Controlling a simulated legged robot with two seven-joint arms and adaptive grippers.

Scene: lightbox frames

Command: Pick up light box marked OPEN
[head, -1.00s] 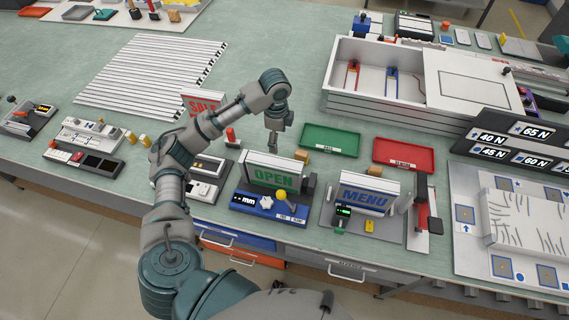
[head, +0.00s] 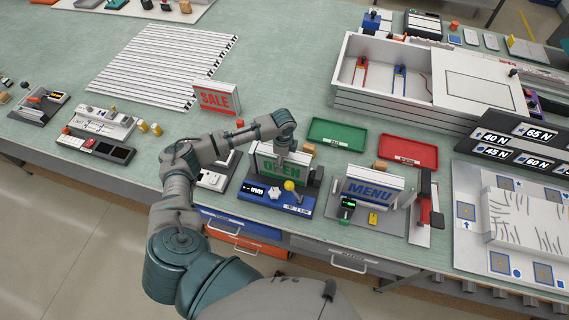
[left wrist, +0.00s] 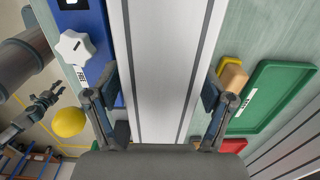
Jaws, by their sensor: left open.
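The light box marked OPEN (head: 267,166) stands upright on the table behind a blue base with a yellow ball knob. Its white top (left wrist: 162,60) runs down the middle of the left wrist view. My left gripper (head: 285,153) is directly over the box, pointing down. In the left wrist view its open fingers (left wrist: 161,88) lie on either side of the box, with gaps visible. The lower finger parts and any contact are hidden in the head view. A dark gripper, apparently my right one (left wrist: 42,103), shows small at the left edge of the wrist view; its jaws are unclear.
The MENU light box (head: 371,190) stands to the right and the SALE light box (head: 214,99) behind left. A green tray (head: 337,131) and a red tray (head: 414,149) lie behind. A small tan block (left wrist: 233,76) sits close beside one finger.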

